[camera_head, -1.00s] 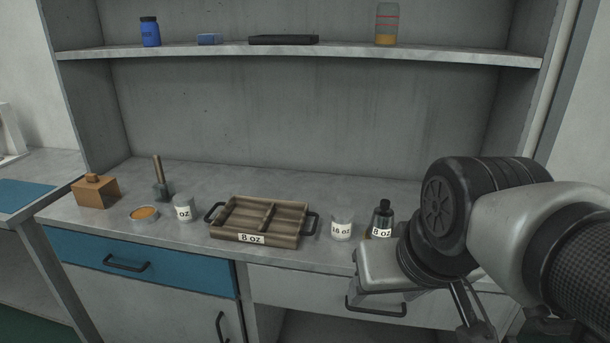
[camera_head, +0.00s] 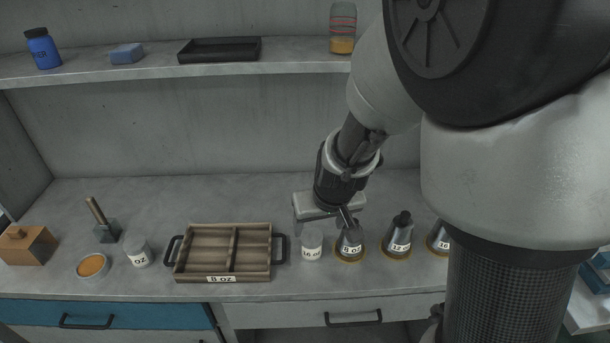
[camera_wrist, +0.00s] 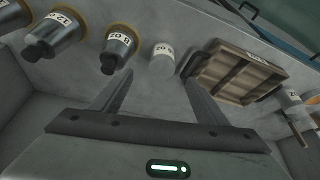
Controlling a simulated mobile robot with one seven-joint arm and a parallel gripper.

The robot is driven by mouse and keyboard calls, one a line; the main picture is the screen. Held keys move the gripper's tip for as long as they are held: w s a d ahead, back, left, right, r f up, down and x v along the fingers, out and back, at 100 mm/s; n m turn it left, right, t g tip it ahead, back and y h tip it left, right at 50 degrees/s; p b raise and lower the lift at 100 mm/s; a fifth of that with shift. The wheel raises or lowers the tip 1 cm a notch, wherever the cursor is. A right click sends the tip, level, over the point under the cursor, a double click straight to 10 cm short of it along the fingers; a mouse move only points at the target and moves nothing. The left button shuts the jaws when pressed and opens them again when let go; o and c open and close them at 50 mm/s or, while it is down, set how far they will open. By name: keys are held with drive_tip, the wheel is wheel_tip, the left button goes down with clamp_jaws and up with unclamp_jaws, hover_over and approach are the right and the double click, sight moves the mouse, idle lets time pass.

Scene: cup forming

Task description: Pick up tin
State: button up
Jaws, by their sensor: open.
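A shallow round tin (camera_head: 92,265) with an orange filling sits on the counter at the left in the head view. I cannot make it out in the wrist view. My gripper (camera_head: 324,222) is far to the right of it, over the counter above the white labelled cup (camera_head: 311,247). In the wrist view my gripper (camera_wrist: 158,88) has its two fingers spread with nothing between them. The white cup (camera_wrist: 162,60) shows beyond the fingertips, apart from them.
A wooden tray (camera_head: 222,278) marked 8 oz lies between the tin and my gripper. Several dark cones (camera_head: 398,240) stand to the right of the white cup. A wooden block (camera_head: 27,247), a stamp-like tool (camera_head: 104,228) and another white cup (camera_head: 138,252) surround the tin. A shelf (camera_head: 130,75) runs above.

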sight(312, 237)
drive_tip(key=b+x, duration=0.2)
drive_tip(key=x, duration=0.3)
drive_tip(key=shift+f, duration=0.4)
drive_tip(key=shift+a+b+x, duration=0.15)
drive_tip(key=shift+b+x, duration=0.5)
drive_tip(key=shift+x, duration=0.9)
drive_tip(key=shift+a+b+x, duration=0.15)
drive_tip(key=shift+b+x, duration=0.5)
drive_tip(key=shift+x, duration=0.95)
drive_tip(key=shift+w+r, duration=0.15)
drive_tip(key=c, duration=1.2)
